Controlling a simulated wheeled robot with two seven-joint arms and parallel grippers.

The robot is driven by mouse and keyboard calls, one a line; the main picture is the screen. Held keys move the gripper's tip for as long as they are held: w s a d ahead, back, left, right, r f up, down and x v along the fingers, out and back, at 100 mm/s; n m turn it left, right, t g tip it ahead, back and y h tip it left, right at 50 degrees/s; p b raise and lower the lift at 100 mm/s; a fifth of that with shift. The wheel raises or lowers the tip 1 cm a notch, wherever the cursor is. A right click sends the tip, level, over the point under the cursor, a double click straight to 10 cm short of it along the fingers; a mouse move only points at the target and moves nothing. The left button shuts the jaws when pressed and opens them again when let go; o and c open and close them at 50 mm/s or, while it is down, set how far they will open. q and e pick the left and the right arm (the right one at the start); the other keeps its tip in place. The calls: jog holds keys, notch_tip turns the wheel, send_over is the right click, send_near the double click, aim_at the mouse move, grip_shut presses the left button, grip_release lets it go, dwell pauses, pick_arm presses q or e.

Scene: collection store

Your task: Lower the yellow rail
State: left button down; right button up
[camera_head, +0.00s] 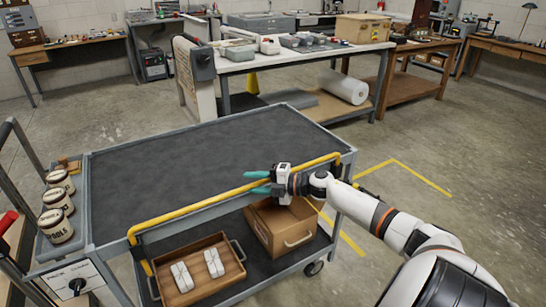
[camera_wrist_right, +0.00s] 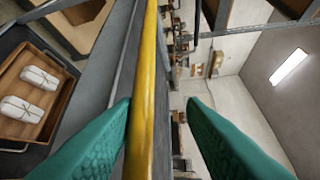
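The yellow rail (camera_head: 200,206) runs along the near long side of the grey cart, at about the height of its top, and bends down at both ends. It also shows in the right wrist view (camera_wrist_right: 149,60), running up the middle. My right gripper (camera_head: 254,182) is at the rail, right of its middle, with its teal fingers spread apart. In the right wrist view the open fingers (camera_wrist_right: 160,104) lie on either side of the rail, which is nearer the left finger. I cannot tell whether that finger touches it. My left gripper is not in view.
The cart's dark top (camera_head: 190,150) is bare. On its lower shelf stand a wooden tray (camera_head: 238,277) with white packages and a brown box (camera_head: 262,222), below the right gripper. Several labelled tins (camera_head: 56,227) stand at the cart's left end. Floor at right is clear.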

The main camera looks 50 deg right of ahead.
jog(key=v, duration=1.1)
jog(key=shift+d, duration=0.15)
jog(key=s+d+f+m+h, duration=0.2)
jog(key=f+m+h, duration=0.15)
jog(key=f, duration=0.45)
jog(key=s+d+f+m+h, duration=0.25)
jog(key=f+m, duration=0.25)
jog(key=f, duration=0.3)
jog(key=s+a+f+m+g+h, duration=0.2)
jog(key=s+f+m, duration=0.15)
jog(key=f, duration=0.45)
jog(key=s+a+f+m+g+h, duration=0.1)
jog(key=s+a+f+m+h, duration=0.15)
jog(key=s+f, duration=0.45)
jog(key=s+a+f+m+g+p, duration=0.1)
jog(key=s+a+f+m+g, duration=0.1)
jog(key=s+a+f, duration=0.35)
jog(key=s+a+f+m+g, duration=0.2)
jog(key=s+a+f, duration=0.1)
jog(key=f, duration=0.6)
jog(key=s+a+f+g+y, duration=0.1)
jog(key=s+a+f+g, duration=0.2)
jog(key=s+a, duration=0.4)
jog(key=s+a+f+m+g+y, duration=0.1)
jog(key=s+a+f+g, duration=0.2)
jog(key=s+a+f, duration=0.2)
jog(key=s+a, duration=0.3)
jog(key=a, duration=0.4)
jog(key=shift+p, duration=0.35)
